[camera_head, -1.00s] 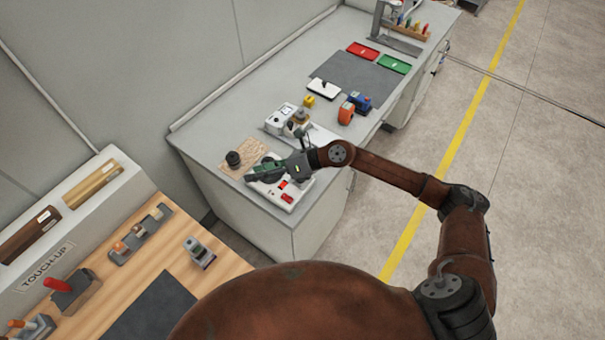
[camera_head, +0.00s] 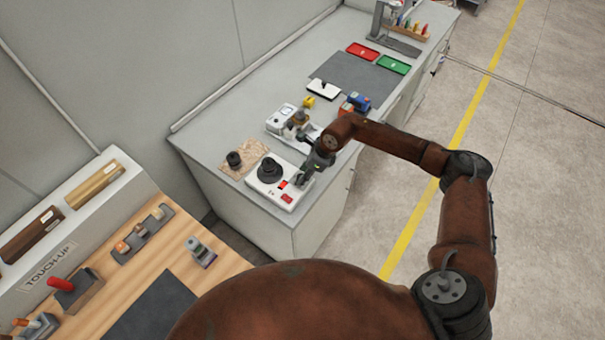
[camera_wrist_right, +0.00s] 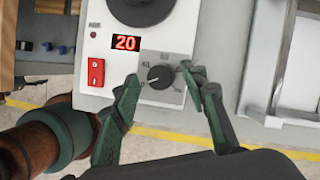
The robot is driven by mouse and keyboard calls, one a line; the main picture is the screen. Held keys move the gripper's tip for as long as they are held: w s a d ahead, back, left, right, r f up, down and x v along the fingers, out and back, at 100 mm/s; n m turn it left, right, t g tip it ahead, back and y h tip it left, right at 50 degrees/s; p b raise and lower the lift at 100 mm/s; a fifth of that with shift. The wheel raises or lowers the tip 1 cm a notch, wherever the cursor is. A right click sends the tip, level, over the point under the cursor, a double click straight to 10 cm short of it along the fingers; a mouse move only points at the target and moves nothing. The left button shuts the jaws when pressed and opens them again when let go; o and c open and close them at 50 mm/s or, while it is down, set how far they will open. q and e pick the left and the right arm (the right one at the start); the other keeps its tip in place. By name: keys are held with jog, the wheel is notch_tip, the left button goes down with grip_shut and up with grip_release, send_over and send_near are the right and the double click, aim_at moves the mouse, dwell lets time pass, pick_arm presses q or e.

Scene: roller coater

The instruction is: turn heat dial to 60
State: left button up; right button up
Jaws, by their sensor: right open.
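The heat dial (camera_wrist_right: 160,77) is a dark round knob on a grey scale plate, on a white control box (camera_head: 264,190). In the right wrist view a red display (camera_wrist_right: 125,43) beside it reads 20. My right gripper (camera_wrist_right: 165,84) is open, with its green fingertips on either side of the dial and its plate; I cannot tell whether they touch it. In the head view the right gripper (camera_head: 303,177) is over the right side of the box and hides the dial. My left gripper is not in view.
A large black round part (camera_head: 269,170) sits on the box. A red switch (camera_wrist_right: 96,72) is left of the dial. A black cup-like object (camera_head: 234,159) stands behind the box, and a white machine (camera_head: 280,118) is next to it. A grey mat (camera_head: 345,75) lies farther along the bench.

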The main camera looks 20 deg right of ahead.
jog(key=shift+a+f, duration=0.1)
jog(key=shift+f, duration=0.1)
grip_shut()
dwell(0.4)
